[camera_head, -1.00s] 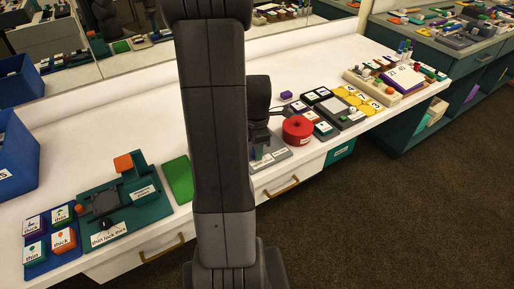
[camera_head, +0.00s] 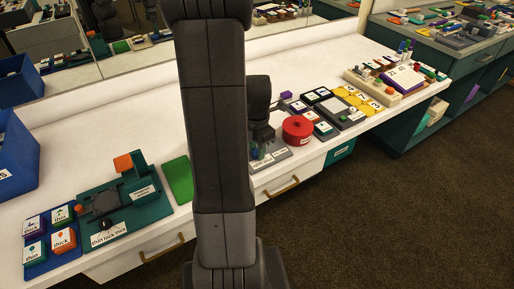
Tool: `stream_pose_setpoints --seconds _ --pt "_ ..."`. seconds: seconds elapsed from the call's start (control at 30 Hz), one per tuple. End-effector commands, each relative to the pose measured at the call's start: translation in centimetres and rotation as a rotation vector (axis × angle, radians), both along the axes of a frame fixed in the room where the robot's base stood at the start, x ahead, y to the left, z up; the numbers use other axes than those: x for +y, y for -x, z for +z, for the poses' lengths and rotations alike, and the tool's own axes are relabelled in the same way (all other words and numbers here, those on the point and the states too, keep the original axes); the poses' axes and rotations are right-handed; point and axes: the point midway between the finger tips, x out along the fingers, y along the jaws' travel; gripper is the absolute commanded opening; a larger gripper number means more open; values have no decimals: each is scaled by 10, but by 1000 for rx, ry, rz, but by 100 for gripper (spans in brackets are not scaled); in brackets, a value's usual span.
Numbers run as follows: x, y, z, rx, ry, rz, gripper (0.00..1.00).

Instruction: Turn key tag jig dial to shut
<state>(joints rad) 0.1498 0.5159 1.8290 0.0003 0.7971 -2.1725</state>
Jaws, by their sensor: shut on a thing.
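A grey jig (camera_head: 277,157) with white labels along its front edge sits on the white counter, just right of my upright arm. I take it for the key tag jig; its labels are too small to read. My gripper (camera_head: 260,149) points down over this jig and is shut at its dial. The dial and fingertips are mostly hidden by my arm and the gripper body, so the dial's setting cannot be read. A small green and blue part shows by the fingertips.
A red round roll (camera_head: 298,129) stands close right of the jig, with several labelled tiles beyond. A green mat (camera_head: 178,180) and a teal jig (camera_head: 150,209) with a black knob lie left of my arm. Blue bins (camera_head: 14,160) stand far left. A mirror runs behind the counter.

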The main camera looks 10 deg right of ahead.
Motion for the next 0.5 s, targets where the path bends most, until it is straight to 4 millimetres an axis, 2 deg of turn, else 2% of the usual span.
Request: stream_pose_setpoints --seconds 0.17,0.2,0.3,0.5 --pt "0 -1 1 -4 1 0 6" --pt "0 -1 1 -4 1 0 34" --pt "0 -1 1 -3 1 0 50" --pt "0 0 0 -1 0 -1 50"
